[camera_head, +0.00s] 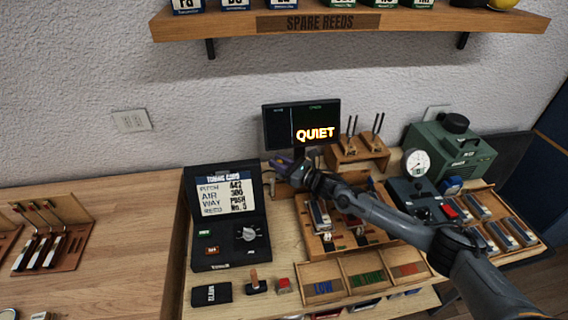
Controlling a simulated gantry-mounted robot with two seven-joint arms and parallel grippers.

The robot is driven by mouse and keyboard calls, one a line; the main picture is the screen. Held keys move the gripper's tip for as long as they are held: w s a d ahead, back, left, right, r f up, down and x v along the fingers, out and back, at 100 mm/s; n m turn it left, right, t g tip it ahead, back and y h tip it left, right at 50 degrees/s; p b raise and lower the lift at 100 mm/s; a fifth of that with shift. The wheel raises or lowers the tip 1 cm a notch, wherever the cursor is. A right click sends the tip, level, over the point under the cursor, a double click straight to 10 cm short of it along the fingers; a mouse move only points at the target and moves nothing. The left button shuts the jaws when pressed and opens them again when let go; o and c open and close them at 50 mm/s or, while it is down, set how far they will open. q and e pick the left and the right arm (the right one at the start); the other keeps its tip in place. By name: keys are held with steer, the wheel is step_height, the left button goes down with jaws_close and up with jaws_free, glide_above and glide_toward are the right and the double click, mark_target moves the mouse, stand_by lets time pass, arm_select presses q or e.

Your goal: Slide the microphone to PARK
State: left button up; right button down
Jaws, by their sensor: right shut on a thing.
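My right arm comes in from the lower right. Its gripper (291,169) is at the back of the bench, just below and in front of the display. It is shut on a small dark thing, which I take to be the microphone; the gripper mostly hides it. I cannot make out a PARK mark at this size. My left gripper is not in view.
A display (301,124) reading QUIET stands behind the gripper. A tuning card console (228,215) is at left, a green machine with a dial (452,148) at right. My forearm passes over a wooden reed tray (325,242). A shelf (400,24) hangs above.

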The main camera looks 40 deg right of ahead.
steer(key=c, duration=1.4)
jaws_free()
steer(key=shift+a, duration=0.15)
steer(key=o, duration=0.4)
steer(key=shift+w+a, duration=0.1)
steer(key=shift+a, duration=0.05)
steer(key=shift+d, duration=0.2)
steer(key=v, duration=1)
steer(key=shift+s+p, duration=0.4)
steer(key=shift+s, duration=0.05)
